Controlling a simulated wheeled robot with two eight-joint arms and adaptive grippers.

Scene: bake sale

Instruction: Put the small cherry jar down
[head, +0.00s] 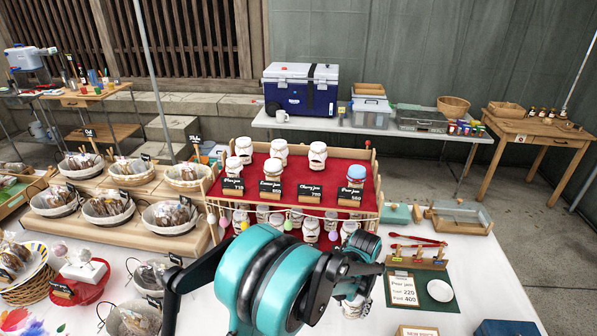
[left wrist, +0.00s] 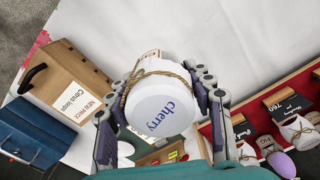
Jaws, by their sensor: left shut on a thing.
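The small cherry jar (left wrist: 160,108) has a white lid marked "cherry" and twine around it. My left gripper (left wrist: 165,82) is shut on it, with a finger on each side, and the lid faces the wrist camera. In the head view, my left gripper (head: 352,285) is at the front of the table, and part of the jar (head: 355,307) shows below it. White cloth lies beyond the jar; I cannot tell whether the jar touches it. The red stepped jam stand (head: 262,160) is behind the gripper, with jars and black name signs. My right gripper is not in view.
A green mat (head: 440,300) with a price board and white dish lies right of the gripper. A "Citrus loaf" box (left wrist: 75,85) and a blue box (left wrist: 30,135) show in the wrist view. Baskets of baked goods (head: 168,218) fill the left. White cloth (head: 490,270) is clear at right.

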